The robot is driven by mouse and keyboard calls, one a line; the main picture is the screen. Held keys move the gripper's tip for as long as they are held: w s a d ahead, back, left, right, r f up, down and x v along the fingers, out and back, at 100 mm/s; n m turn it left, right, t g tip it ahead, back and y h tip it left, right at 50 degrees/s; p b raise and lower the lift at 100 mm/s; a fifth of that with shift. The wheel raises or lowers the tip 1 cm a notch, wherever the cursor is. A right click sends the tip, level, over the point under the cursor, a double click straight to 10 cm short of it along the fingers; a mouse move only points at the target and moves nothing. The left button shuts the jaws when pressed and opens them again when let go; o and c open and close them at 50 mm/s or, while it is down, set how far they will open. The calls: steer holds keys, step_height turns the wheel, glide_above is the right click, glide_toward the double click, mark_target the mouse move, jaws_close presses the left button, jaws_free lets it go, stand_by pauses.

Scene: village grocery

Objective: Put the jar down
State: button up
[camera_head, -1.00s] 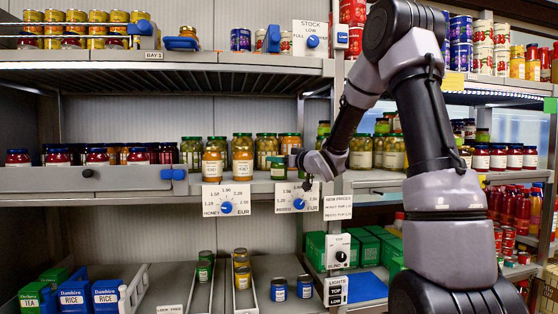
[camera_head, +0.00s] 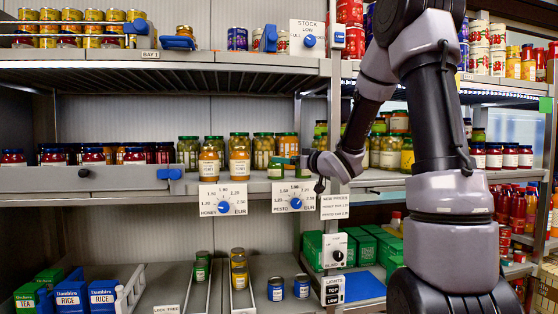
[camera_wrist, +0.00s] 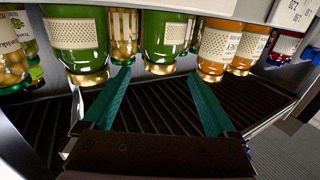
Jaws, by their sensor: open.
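My gripper (camera_wrist: 158,78) is open, its two teal fingers apart with nothing held between them. In the wrist view, which looks upside down, a green jar (camera_wrist: 166,32) with a gold lid stands just beyond the fingertips, between their lines. A second green jar (camera_wrist: 75,35) is to its left and two orange honey jars (camera_wrist: 215,45) are to its right. In the head view my wrist is at the right end of the middle shelf. The fingers are hard to make out there.
The middle shelf (camera_head: 120,180) holds rows of jars, with honey jars (camera_head: 208,165) at its front. Price dials (camera_head: 224,207) hang on the shelf edge below. A shelf post (camera_head: 334,120) stands close beside my wrist. Another shelf with jars (camera_head: 122,30) runs above.

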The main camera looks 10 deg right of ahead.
steer(key=s+d+r+m+g+h, duration=0.1)
steer(key=s+d+m+g+h, duration=0.1)
steer(key=s+d+m+h, duration=0.45)
steer(key=s+d+r+m+g+h, duration=0.1)
steer(key=s+d+h, duration=0.2)
steer(key=s, duration=0.7)
steer(key=s+a+f+m+g+y, duration=0.1)
steer(key=s+a+g, duration=0.2)
steer(key=s, duration=0.6)
steer(key=s+a+f+m+g+y, duration=0.1)
steer(key=s+a+f+g+y, duration=0.1)
steer(key=s, duration=0.7)
steer(key=shift+a+f+g, duration=0.25)
steer(key=shift+a+g, duration=0.25)
steer(key=shift+a, duration=0.4)
